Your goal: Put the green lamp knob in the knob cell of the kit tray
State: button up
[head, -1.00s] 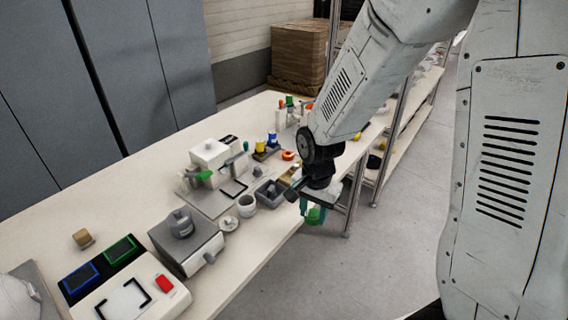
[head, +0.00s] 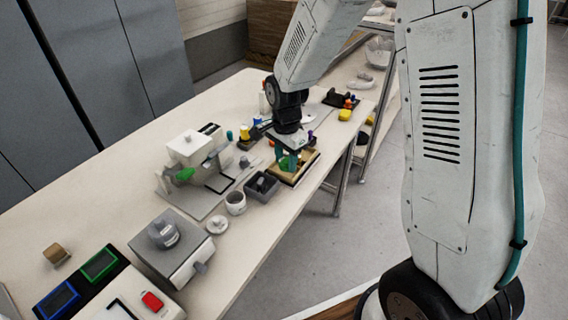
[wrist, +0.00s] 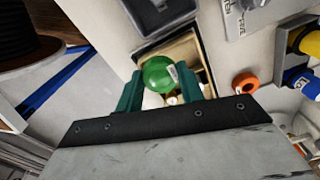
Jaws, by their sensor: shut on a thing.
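My gripper (head: 288,165) has teal fingers, shut on the green lamp knob (wrist: 158,73). In the wrist view the round green knob sits between the two fingertips (wrist: 158,88), with a small pale label on its side. In the head view the knob (head: 284,166) shows partly below the fingers. The gripper is over a tan-lined tray (head: 308,170) near the table's front edge, which looks like the kit tray; it also shows behind the knob in the wrist view (wrist: 199,52). The knob and fingers hide part of its inside. I cannot tell whether the knob touches it.
A dark grey bin (head: 262,187) stands left of the tray, with a cup (head: 235,204) beyond it. A white machine (head: 190,150) stands farther left. The table's front edge is close.

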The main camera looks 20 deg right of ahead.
aim_at(284, 162)
jog(key=shift+w+d+f, duration=0.1)
jog(key=shift+w+d, duration=0.05)
jog(key=shift+w, duration=0.85)
jog(key=shift+f, duration=1.75)
jog(key=shift+f, duration=0.15)
jog(key=o, duration=0.8)
jog(key=shift+c, duration=0.2)
